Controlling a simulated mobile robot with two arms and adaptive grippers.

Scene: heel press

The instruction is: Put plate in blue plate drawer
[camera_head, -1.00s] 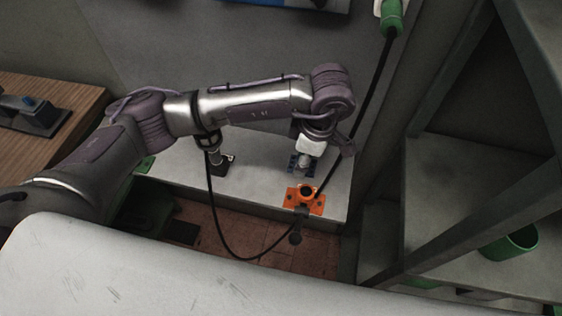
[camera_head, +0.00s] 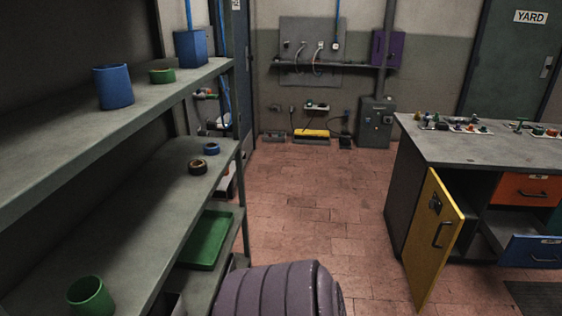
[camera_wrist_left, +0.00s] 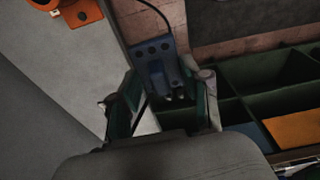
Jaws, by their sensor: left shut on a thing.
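The plate (camera_wrist_left: 153,50) looks like a small blue block with holes, in the left wrist view. My left gripper (camera_wrist_left: 168,88) is shut on it, with its lower part between the fingers. The blue drawer (camera_head: 532,252) is low in the grey workbench at the right of the head view. It appears pulled out, and its inside is mostly hidden. Neither gripper shows in the head view, only a purple link of my arm at the bottom.
The workbench (camera_head: 480,152) has a yellow door (camera_head: 432,240) standing open into the floor space, and an orange drawer (camera_head: 525,188). Shelves (camera_head: 140,215) with cups fill the left. The tiled floor between is clear. The left wrist view shows a divided dark green container (camera_wrist_left: 250,85) and an orange fixture (camera_wrist_left: 75,12).

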